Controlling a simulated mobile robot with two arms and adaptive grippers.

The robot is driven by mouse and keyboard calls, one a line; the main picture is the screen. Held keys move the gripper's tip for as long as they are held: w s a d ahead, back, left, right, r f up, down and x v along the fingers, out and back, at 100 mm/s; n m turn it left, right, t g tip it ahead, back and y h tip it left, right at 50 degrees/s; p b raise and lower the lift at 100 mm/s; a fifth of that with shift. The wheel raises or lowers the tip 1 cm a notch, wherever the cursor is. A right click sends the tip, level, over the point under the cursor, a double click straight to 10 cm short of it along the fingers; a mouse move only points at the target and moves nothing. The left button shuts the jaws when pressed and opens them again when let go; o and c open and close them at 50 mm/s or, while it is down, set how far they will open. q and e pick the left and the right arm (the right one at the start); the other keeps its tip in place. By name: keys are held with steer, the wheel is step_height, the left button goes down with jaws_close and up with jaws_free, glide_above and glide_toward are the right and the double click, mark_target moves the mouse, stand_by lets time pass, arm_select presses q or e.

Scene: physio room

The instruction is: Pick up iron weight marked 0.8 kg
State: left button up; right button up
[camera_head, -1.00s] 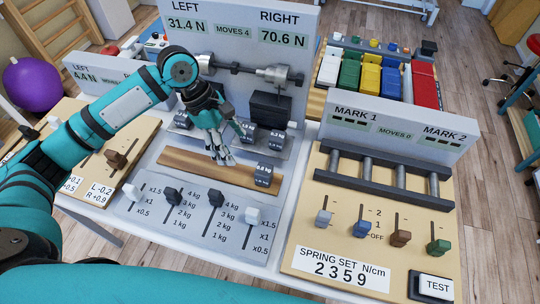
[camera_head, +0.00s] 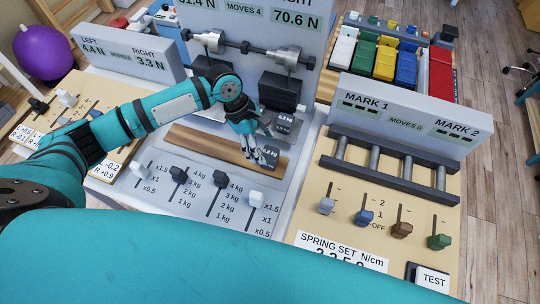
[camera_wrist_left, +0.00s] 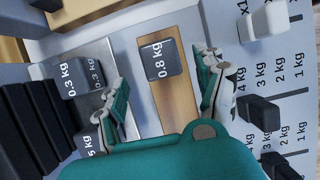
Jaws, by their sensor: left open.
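The dark iron weight marked 0.8 kg (camera_head: 270,157) stands at the right end of a wooden strip (camera_head: 205,143) on the grey panel. In the wrist view the gripper (camera_wrist_left: 163,82) is open and empty, fingers spread wider than the weight, with no clear contact. My right gripper is not seen.
Weights marked 0.3 kg (camera_wrist_left: 70,82) sit on a metal ledge next to the strip. Slider knobs (camera_head: 254,198) stand in front of it. Dark blocks (camera_head: 280,90) hang from a bar behind. The spring panel (camera_head: 345,190) is at the right.

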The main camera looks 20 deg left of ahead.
mark_target(268, 152)
arm_select(q)
steer(key=shift+d+f, duration=0.2)
steer(key=shift+f, duration=0.05)
steer(key=p+x, duration=0.1)
steer(key=x, duration=0.2)
steer(key=shift+s+d+f, duration=0.15)
steer(key=shift+d+f, duration=0.1)
steer(key=shift+d, duration=0.1)
steer(key=shift+d+f, duration=0.1)
steer(key=shift+f, duration=0.3)
jaws_close()
steer(key=shift+r, duration=0.1)
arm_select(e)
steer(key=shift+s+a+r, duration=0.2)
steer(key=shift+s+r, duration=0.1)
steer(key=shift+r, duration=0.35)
